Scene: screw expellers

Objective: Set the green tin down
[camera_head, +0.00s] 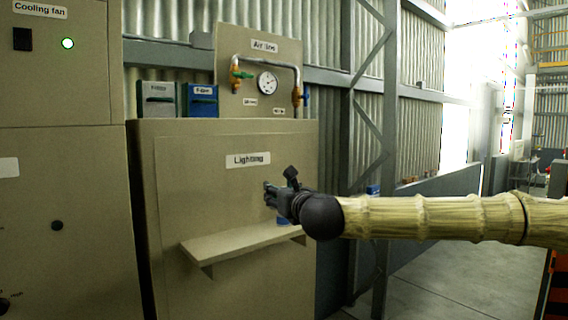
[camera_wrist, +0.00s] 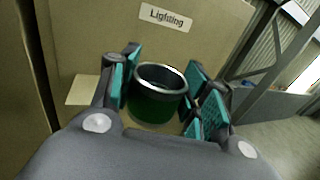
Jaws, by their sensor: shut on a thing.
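The green tin (camera_wrist: 158,98) is a round, open-topped can with a shiny rim, between the teal-padded fingers of my gripper (camera_wrist: 160,88) in the wrist view. My gripper is shut on it. In the head view my gripper (camera_head: 279,188) is in front of the Lighting panel, above the right part of a beige shelf (camera_head: 232,244). The tin cannot be made out there, behind the gripper. The shelf also shows in the wrist view (camera_wrist: 82,90), left of the tin. I cannot tell whether the tin's base touches the shelf.
A small blue thing (camera_head: 284,221) shows just below my gripper at the shelf's right part. The Lighting panel (camera_head: 220,180) rises behind the shelf. A grey box (camera_head: 157,99) and a blue box (camera_head: 201,99) stand on the cabinet top. The shelf's left part is bare.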

